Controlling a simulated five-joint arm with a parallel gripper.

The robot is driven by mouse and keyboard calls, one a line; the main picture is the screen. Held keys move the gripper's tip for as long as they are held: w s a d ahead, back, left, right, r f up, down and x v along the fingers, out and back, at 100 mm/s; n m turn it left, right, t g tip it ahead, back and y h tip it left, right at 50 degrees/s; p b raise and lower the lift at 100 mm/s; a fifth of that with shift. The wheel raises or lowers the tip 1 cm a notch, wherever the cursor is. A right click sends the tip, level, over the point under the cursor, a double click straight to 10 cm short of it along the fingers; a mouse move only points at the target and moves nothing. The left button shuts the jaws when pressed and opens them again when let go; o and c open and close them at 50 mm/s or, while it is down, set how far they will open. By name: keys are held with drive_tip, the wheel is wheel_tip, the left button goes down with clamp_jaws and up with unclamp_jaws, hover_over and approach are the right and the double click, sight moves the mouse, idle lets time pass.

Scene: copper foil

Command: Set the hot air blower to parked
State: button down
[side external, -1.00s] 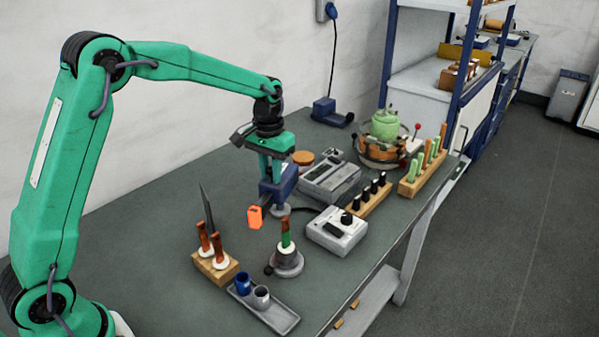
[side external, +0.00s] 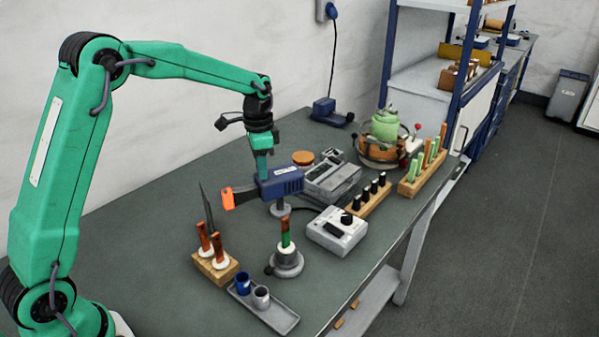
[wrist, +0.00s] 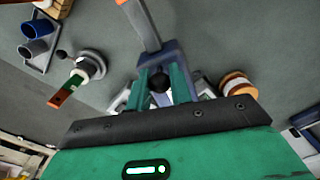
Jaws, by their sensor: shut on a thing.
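The hot air blower has a blue body (side external: 284,183) and a grey barrel with an orange nozzle (side external: 229,197). It sits above a small grey round stand (side external: 281,209), with its nozzle pointing left in the side view. My gripper (side external: 262,174) reaches down onto the blower's top and is shut on it. In the wrist view, my gripper's green fingers (wrist: 163,85) flank a dark knob on the blue body (wrist: 172,58), and the barrel runs up from there. The underside of the blower and its joint to the stand are mostly hidden.
A grey round holder (side external: 286,262) with a copper-coloured piece stands in front. Left of it is a wooden block (side external: 214,268) with handled tools, and a tray (side external: 284,320) with two cups. A grey control box (side external: 337,232) stands to the right. The table's left side is clear.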

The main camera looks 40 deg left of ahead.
idle(0.4)
drive_tip(key=c, duration=1.3)
unclamp_jaws()
drive_tip(key=shift+r, duration=0.1)
drive_tip(key=shift+r, duration=3.9)
